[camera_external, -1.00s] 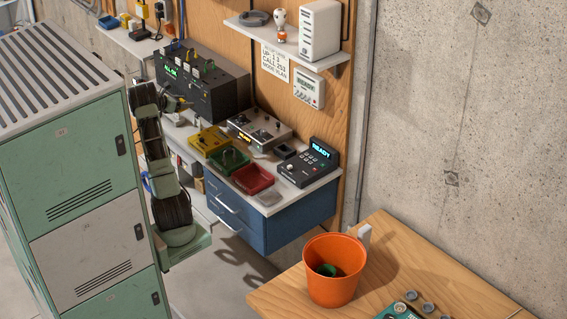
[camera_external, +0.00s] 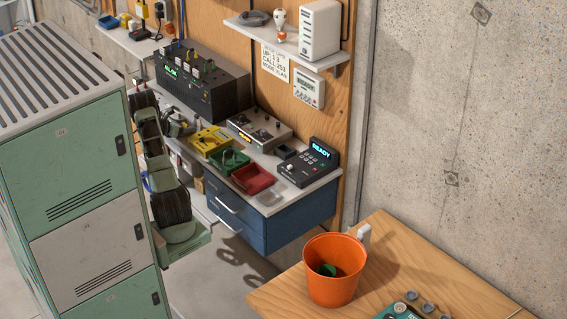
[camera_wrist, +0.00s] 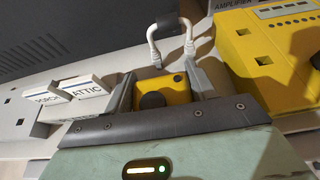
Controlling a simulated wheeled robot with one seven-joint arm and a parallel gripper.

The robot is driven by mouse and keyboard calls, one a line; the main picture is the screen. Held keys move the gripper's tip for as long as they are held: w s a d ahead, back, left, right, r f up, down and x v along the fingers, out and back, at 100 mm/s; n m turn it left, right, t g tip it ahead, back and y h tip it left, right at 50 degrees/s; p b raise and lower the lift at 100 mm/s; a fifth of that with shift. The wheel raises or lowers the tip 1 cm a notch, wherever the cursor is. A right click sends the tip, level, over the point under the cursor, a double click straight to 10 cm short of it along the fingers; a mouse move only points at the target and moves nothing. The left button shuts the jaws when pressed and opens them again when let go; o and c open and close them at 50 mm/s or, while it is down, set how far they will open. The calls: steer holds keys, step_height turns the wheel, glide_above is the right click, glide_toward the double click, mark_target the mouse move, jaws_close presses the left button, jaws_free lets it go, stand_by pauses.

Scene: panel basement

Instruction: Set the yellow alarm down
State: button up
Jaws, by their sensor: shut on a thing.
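The yellow alarm (camera_wrist: 178,88), a small yellow block with a dark round part, is between the fingers of my gripper (camera_wrist: 163,80) in the wrist view. My gripper is shut on it. In the outside view my gripper (camera_external: 180,126) is low over the left part of the bench top (camera_external: 298,190), just left of a yellow box. The alarm cannot be made out there. Whether its underside touches the bench is hidden.
Left of my gripper are tabs marked ATTIC (camera_wrist: 82,87) and PORCH (camera_wrist: 46,98). The larger yellow box (camera_external: 210,140) stands close right. The dark console (camera_external: 200,85) stands behind; green lockers (camera_external: 70,150) flank my arm.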

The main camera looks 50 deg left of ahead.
steer(key=o, duration=0.8)
steer(key=shift+f, duration=0.1)
steer(key=shift+o, duration=0.2)
steer(key=shift+s+r, duration=0.15)
steer(key=shift+r, duration=0.1)
steer(key=shift+o, duration=0.2)
steer(key=shift+p+v, duration=0.9)
steer(key=shift+v, duration=2.7)
